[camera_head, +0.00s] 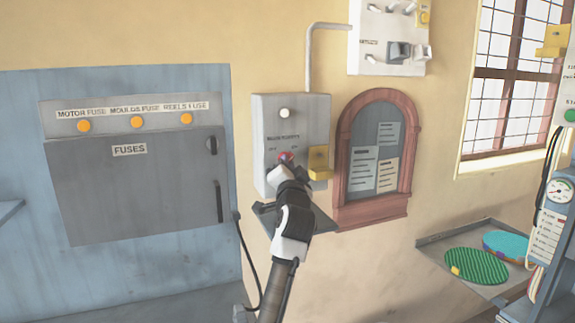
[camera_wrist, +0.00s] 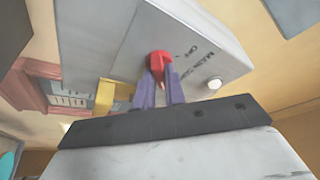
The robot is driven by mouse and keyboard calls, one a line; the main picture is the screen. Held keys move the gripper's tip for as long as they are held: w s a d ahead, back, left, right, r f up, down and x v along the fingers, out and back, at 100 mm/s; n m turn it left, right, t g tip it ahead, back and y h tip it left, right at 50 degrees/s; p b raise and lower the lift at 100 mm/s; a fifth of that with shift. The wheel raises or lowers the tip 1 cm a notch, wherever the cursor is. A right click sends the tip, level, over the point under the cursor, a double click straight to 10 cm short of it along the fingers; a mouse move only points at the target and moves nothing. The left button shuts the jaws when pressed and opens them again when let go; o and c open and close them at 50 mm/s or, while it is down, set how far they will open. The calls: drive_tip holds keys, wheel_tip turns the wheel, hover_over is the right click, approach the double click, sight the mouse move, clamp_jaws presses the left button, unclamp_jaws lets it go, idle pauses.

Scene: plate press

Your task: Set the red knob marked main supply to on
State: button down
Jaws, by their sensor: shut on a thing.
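The red knob (camera_head: 285,157) sits on the front of a grey main supply box (camera_head: 262,112) on the wall. In the wrist view the red knob (camera_wrist: 158,65) is between the two fingers of my gripper (camera_wrist: 159,80), which is shut on it. The knob's pointed end shows between the fingertips. The box (camera_wrist: 200,30) carries the printed words MAIN and OFF beside the knob. In the head view my gripper (camera_head: 286,166) covers the lower part of the knob, so its setting is hard to read there.
A yellow block (camera_head: 319,163) sticks out at the box's right edge, close to my gripper. A white round lamp (camera_head: 284,113) is above the knob. A grey fuse cabinet (camera_head: 140,180) is at left, a red-framed notice board (camera_head: 343,160) at right.

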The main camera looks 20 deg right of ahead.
drive_tip(key=c, duration=1.5)
unclamp_jaws()
drive_tip(key=shift+o, duration=0.2)
drive_tip(key=b+v, duration=0.5)
drive_tip(key=v, duration=0.8)
drive_tip(key=shift+s+f, duration=0.15)
drive_tip(key=shift+s, duration=0.2)
